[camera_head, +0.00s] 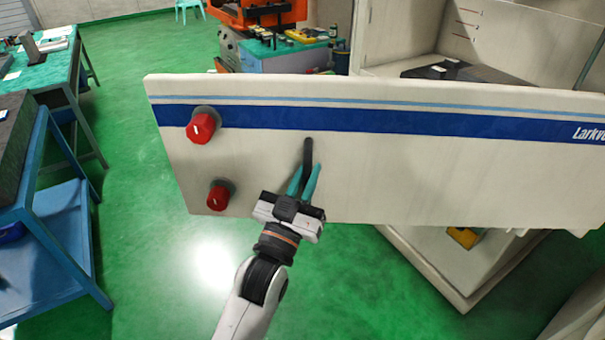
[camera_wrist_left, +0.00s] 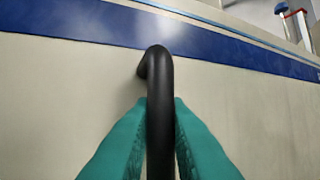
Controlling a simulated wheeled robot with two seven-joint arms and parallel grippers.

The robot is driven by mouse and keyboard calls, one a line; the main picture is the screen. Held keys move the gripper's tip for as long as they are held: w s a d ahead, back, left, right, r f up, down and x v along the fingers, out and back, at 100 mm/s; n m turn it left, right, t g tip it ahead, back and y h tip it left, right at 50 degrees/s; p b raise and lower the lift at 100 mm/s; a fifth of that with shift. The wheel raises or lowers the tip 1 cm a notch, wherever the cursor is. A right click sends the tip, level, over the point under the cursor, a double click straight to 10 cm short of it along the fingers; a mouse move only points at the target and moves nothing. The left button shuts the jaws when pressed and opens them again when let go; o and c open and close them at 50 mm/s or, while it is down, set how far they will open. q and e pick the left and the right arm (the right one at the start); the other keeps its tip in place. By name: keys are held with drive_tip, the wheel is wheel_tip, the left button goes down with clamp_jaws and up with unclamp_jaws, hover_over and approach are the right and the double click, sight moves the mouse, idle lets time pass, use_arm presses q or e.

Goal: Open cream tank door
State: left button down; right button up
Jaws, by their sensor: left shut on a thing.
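The cream tank door (camera_head: 420,165) is a wide panel with a blue stripe across its upper part. It stands out at an angle from the machine body, with its left end free. A black bar handle (camera_head: 308,156) is fixed on its face, left of the middle. My left gripper (camera_head: 305,178) has teal fingers and is shut on the handle. In the left wrist view the black handle (camera_wrist_left: 160,85) runs between the two teal fingers, and the door face (camera_wrist_left: 70,90) fills the background. My right gripper is in neither view.
Two red knobs (camera_head: 202,128) (camera_head: 219,195) sit at the door's left end. The machine body (camera_head: 440,262) stands behind the door. A blue cart (camera_head: 60,215) and a teal-topped bench (camera_head: 40,70) stand at the left. Green floor (camera_head: 150,235) is clear between cart and door.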

use_arm(q)
drive_tip(key=shift+r, duration=0.1)
drive_tip(key=c, duration=1.8)
unclamp_jaws()
drive_tip(key=o, duration=0.4)
drive_tip(key=shift+d, duration=0.1)
